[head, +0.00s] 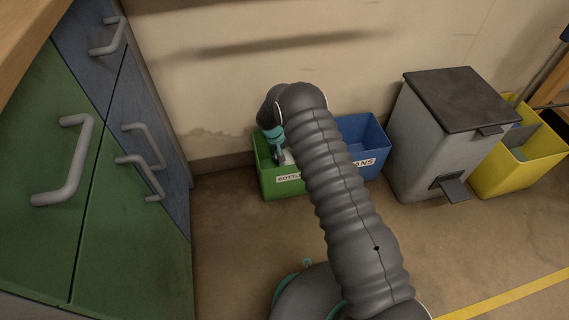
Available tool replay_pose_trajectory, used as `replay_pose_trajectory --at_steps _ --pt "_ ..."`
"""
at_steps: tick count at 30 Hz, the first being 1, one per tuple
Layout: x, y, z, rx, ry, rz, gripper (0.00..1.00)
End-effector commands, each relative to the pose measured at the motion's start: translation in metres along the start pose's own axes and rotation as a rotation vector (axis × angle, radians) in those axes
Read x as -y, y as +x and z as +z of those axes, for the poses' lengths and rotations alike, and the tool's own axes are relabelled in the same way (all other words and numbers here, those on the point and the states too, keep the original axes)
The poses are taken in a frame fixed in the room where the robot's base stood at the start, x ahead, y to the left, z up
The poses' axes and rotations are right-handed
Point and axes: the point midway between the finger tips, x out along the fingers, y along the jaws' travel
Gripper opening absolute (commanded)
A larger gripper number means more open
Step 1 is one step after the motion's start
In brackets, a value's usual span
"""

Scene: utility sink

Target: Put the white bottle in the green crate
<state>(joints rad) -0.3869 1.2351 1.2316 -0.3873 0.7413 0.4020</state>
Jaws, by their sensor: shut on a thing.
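The green crate (269,185) stands on the floor against the wall, with a white label that begins "BOTTL". My gripper (281,158) is at the end of the dark ribbed arm, pointing down into or just over the crate's opening. It is shut on a white thing (288,158), which appears to be the white bottle. Only a small part of the bottle shows; my arm and gripper hide the rest. I cannot tell whether the bottle touches the crate's floor.
A blue crate (376,170) stands right of the green one, partly behind my arm. Further right are a grey pedal bin (425,140) and a yellow bin (500,178). Green and blue cabinets (130,230) with handles stand at the left. The floor in front of the green crate is clear.

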Motion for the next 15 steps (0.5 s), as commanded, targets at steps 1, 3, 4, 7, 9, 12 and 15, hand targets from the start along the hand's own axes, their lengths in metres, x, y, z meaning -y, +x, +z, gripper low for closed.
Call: replay_pose_trajectory --at_steps 1,3,4,7,9,12,15 --pt "0.001 0.002 -0.001 -0.001 0.000 0.000 0.20" --pt "0.001 0.005 0.000 -0.001 0.000 0.000 0.20" --pt "0.002 0.007 0.000 0.000 0.000 0.000 0.20" --pt "0.004 0.017 0.001 0.002 0.000 0.000 0.20" --pt "0.007 0.026 0.000 0.001 0.000 0.000 0.20" --pt "0.011 0.040 0.000 0.000 0.000 0.000 0.20" --pt "0.012 0.045 0.000 -0.001 0.000 0.000 0.20"
